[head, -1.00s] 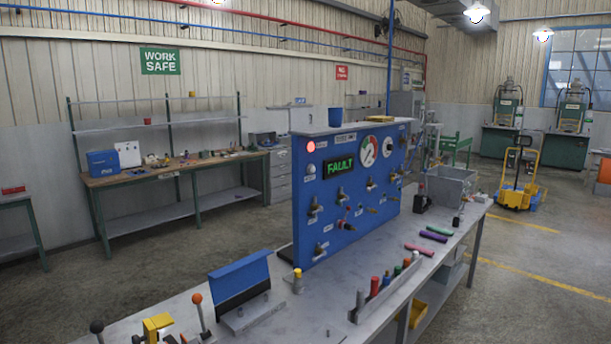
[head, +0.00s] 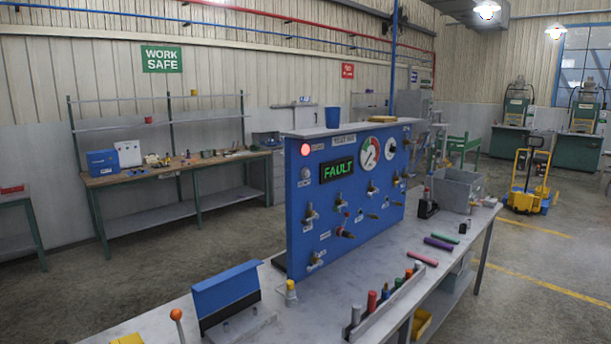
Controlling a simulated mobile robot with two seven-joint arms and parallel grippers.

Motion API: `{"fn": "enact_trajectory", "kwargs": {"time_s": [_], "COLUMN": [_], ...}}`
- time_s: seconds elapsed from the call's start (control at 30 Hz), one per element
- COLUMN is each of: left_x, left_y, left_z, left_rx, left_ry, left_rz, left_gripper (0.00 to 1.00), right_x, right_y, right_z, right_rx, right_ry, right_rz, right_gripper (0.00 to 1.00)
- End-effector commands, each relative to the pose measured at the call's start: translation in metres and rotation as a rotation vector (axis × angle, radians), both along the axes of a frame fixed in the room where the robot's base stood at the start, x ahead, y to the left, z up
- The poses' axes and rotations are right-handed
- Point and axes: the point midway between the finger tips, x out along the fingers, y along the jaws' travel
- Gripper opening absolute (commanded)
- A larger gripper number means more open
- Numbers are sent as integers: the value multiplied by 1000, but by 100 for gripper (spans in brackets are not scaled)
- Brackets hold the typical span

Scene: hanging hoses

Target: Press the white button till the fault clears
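The blue test panel (head: 340,205) stands upright on the grey bench in the head view. A green display (head: 338,169) on its upper left reads FAULT. A red lamp (head: 305,149) at the panel's top left corner is lit. A small whitish round button (head: 306,173) sits just below the lamp; nothing touches it. Neither of my grippers shows in this view.
Valves with fittings cover the lower panel, and a round gauge (head: 369,153) is at upper right. On the bench (head: 372,265) are a blue angled stand (head: 226,288), an orange-knobbed lever (head: 176,315), a rack of coloured handles (head: 393,295) and a grey bin (head: 459,190).

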Motion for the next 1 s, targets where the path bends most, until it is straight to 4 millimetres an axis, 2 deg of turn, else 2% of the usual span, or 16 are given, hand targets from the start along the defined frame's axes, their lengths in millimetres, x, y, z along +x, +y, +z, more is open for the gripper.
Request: {"fn": "enact_trajectory", "kwargs": {"time_s": [0.33,0.37,0.6,1.0], "left_x": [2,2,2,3], "left_y": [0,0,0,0], "left_z": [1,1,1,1], "left_rx": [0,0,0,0], "left_ry": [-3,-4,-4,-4], "left_rz": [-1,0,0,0], "left_gripper": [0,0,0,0], "right_x": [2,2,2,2], "right_y": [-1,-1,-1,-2], "right_z": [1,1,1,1], "right_rx": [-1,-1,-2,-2], "right_ry": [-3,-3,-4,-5], "right_rz": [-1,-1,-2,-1], "right_gripper": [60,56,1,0]}}
